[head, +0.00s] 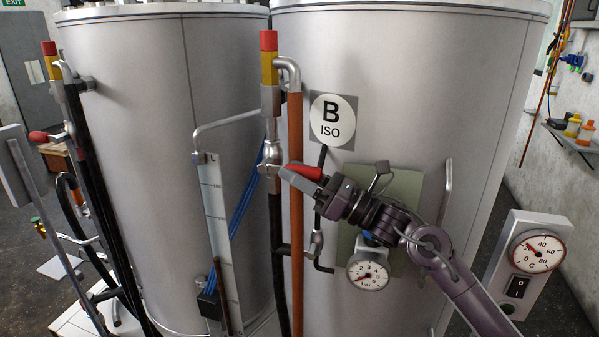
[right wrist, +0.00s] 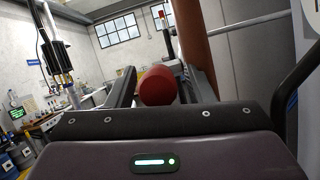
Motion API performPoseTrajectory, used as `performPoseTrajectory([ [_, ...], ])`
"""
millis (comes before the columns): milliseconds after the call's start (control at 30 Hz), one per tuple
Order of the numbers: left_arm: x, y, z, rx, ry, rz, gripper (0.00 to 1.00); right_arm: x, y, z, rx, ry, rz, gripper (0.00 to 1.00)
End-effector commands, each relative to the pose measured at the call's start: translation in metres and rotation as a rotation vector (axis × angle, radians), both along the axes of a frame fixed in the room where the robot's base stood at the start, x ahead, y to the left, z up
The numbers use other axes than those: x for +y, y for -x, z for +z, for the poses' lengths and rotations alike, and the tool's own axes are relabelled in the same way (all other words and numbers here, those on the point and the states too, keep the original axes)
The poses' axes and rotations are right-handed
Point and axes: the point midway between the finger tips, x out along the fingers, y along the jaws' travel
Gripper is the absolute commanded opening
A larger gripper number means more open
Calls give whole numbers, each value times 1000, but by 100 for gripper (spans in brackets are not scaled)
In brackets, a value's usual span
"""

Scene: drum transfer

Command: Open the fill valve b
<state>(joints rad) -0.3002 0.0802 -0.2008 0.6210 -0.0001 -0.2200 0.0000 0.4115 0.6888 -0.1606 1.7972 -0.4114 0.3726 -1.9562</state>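Fill valve B is the metal valve (head: 271,155) on the pipe in front of the tank marked B ISO, below a red-and-yellow fitting. Its red lever handle (head: 303,171) points right and slightly down from the valve. My right gripper (head: 305,184) reaches it from the right, with its fingers along the handle. In the right wrist view the round red handle end (right wrist: 158,86) sits between the two fingers (right wrist: 160,72). I cannot tell whether both fingers press on it. My left gripper is not in view.
Tank B (head: 420,90) stands close behind the gripper. An orange pipe (head: 295,230) runs beside the valve. A pressure gauge (head: 367,274) is below my wrist, and a temperature box (head: 530,260) stands at right. Another red handle (head: 38,136) is at far left.

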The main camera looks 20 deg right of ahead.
Motion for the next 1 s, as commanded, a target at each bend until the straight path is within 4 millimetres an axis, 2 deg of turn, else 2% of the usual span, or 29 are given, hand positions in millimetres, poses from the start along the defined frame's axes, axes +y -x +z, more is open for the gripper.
performPoseTrajectory([
  [33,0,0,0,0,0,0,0,0,0,0,0,0,0,41],
  [300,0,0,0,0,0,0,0,0,0,0,0,0,0,5],
  [367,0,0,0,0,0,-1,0,0,0,0,0,0,0,0],
  [733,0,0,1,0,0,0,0,-2,1,4,16,29,-1,0],
  [1000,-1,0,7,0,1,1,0,-16,0,17,100,161,-6,0],
])
